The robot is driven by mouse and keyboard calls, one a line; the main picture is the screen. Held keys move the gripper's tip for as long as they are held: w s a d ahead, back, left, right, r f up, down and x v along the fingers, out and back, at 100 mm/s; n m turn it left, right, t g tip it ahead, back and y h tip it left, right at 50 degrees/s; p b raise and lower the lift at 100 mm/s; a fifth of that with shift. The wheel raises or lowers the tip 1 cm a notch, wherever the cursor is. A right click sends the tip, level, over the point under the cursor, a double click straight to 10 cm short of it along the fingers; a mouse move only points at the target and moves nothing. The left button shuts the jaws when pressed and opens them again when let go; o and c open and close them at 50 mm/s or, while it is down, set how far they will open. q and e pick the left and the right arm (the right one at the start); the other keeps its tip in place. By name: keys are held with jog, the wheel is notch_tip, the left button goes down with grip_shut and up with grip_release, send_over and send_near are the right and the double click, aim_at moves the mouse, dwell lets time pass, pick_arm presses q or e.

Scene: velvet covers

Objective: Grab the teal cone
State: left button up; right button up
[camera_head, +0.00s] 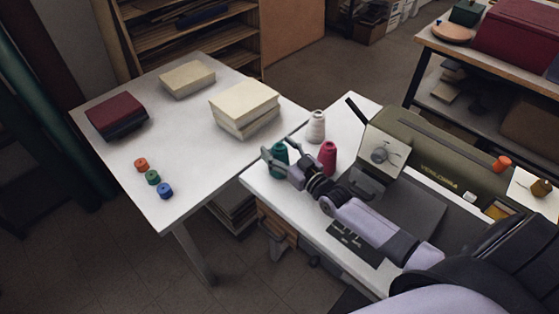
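The teal cone (280,149) stands at the left end of the white sewing table, partly hidden behind my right gripper (272,160). The gripper comes in from the lower right and its fingers overlap the cone's lower part in the head view. Whether the fingers touch or close on the cone cannot be made out. My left gripper is not in view.
A white cone (317,126) and a crimson cone (327,157) stand close to the right of the teal one. An olive machine (425,150) fills the table farther right. A separate white table (205,150) holds cloth stacks and small spools.

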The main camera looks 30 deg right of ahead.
grip_shut()
dwell(0.6)
